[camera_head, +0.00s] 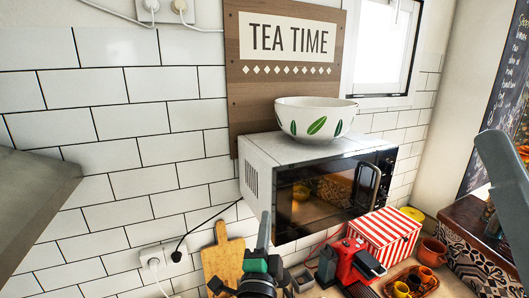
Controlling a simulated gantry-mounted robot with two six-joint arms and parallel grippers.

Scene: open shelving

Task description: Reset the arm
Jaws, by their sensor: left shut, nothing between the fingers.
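My left gripper (265,222) shows at the bottom middle, pointing up. Its dark fingers are together with nothing between them. It appears in front of the white microwave (256,190), near that oven's lower left corner in the picture. The gap in depth is hard to tell. The lower part of my left arm is cut off by the bottom edge. A grey part of my right arm stands at the right edge, and its gripper is out of view.
A white bowl (316,118) with green leaves sits on the microwave. Below are a wooden board (222,262), a red coffee machine (352,262), a red-striped box (385,233) and a tray (412,284) with orange cups. A tiled wall stands behind. The counter is crowded.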

